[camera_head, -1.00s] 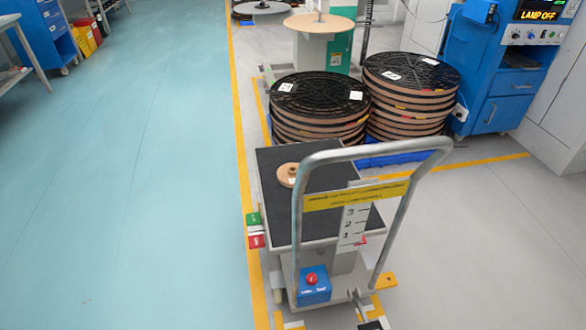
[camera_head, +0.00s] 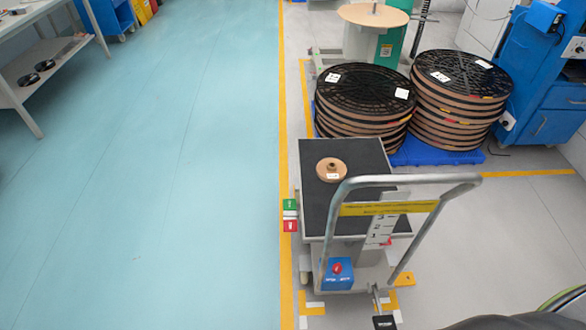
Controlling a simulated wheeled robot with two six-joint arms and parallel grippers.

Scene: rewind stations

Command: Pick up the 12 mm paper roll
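Neither of my grippers shows in the head view. A dark rounded shape at the bottom right corner may be part of my own body.
The trolley's grey push handle (camera_head: 455,205) rises at its near side. Two stacks of black-topped reels (camera_head: 365,95) (camera_head: 460,85) stand on blue pallets behind it. A blue cabinet (camera_head: 548,95) is at the right. The teal floor (camera_head: 180,190) on the left is clear.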

